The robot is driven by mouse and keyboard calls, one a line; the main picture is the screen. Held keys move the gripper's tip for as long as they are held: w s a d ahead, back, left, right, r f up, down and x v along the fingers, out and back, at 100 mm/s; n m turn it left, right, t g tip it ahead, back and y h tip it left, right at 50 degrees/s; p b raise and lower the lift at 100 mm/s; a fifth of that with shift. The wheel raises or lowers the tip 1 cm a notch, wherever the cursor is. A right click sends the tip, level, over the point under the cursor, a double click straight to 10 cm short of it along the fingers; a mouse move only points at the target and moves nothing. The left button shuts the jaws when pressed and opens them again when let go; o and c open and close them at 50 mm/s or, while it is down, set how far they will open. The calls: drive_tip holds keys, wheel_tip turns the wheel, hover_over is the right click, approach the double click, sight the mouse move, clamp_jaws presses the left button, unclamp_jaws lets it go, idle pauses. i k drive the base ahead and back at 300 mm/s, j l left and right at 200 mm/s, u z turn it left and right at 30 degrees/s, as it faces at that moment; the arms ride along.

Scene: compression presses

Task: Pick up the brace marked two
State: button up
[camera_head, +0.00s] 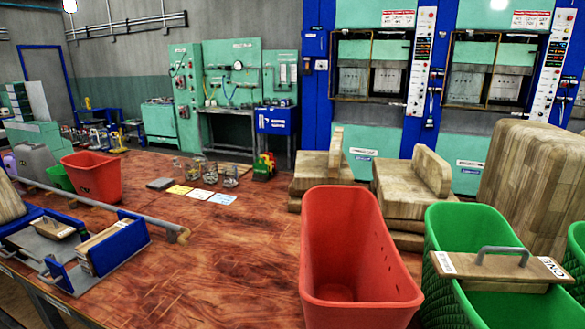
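No brace with a readable "two" mark shows in the head view. A wooden brace with a grey handle (485,266) lies across the rim of a green bin (440,221) at the lower right. The mark on its right end appears to read "ONE". A smaller wooden piece with a handle (53,229) sits in a blue and grey fixture at the left, and I can read no mark on it. Beside it, a wooden block (110,243) stands between blue plates. My gripper is not in view.
A large red bin (330,220) stands front centre, left of the green bin. Wooden blocks (315,176) are behind it. A smaller red bin (91,172), glass jars (210,172) and a long rod (100,206) are on the table. The reddish table (220,245) is bare at front centre-left.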

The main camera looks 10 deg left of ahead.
sight(45, 225)
drive_tip(key=u, duration=1.6)
drive_tip(key=z, duration=2.5)
drive_tip(key=l+u, duration=0.1)
drive_tip(key=u, duration=2.4)
